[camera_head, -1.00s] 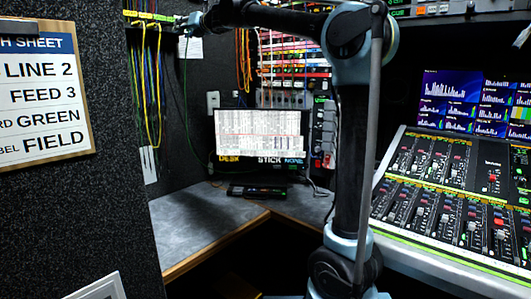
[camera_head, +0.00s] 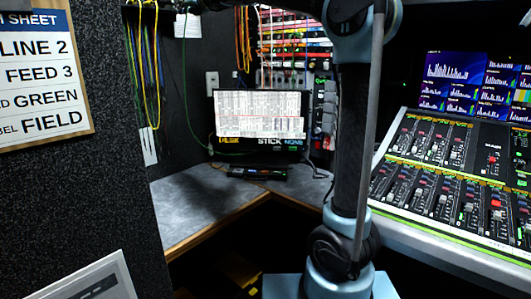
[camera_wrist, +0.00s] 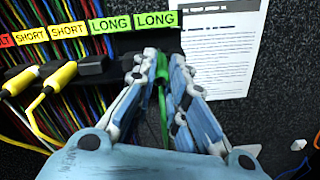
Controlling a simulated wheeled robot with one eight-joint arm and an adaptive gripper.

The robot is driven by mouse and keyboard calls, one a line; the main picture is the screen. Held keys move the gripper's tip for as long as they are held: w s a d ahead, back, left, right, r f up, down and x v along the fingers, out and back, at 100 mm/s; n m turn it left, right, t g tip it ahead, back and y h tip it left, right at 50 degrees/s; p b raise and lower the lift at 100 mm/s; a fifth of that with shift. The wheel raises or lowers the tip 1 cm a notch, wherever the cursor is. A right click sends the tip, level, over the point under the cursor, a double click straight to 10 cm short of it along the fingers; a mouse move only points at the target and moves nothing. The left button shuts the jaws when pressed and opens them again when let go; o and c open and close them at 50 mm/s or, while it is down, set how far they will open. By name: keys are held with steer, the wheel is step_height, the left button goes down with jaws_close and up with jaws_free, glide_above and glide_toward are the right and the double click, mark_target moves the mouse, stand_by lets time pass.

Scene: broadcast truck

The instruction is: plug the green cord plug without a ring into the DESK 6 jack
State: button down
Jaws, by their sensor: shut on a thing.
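My gripper (camera_wrist: 166,62) is in the wrist view, its two fingers closed on the green cord plug (camera_wrist: 162,98). The plug shows only as a green strip between the fingers, so whether it bears a ring is hidden. The fingertips are just below the LONG labels (camera_wrist: 155,20) of a cord rack. In the head view the green cord (camera_head: 184,62) hangs at the upper left, and my gripper is cut off by the top edge. No jack labelled DESK 6 can be read in either view.
Yellow plugs (camera_wrist: 52,77) and several coloured cords hang left of my gripper. A printed sheet (camera_wrist: 222,45) is on the wall to its right. In the head view, a monitor (camera_head: 262,113) stands over a mostly clear desk (camera_head: 205,205), with a mixing console (camera_head: 450,180) at right.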

steer(key=shift+r, duration=0.15)
steer(key=shift+r, duration=1.05)
steer(key=shift+v, duration=1.5)
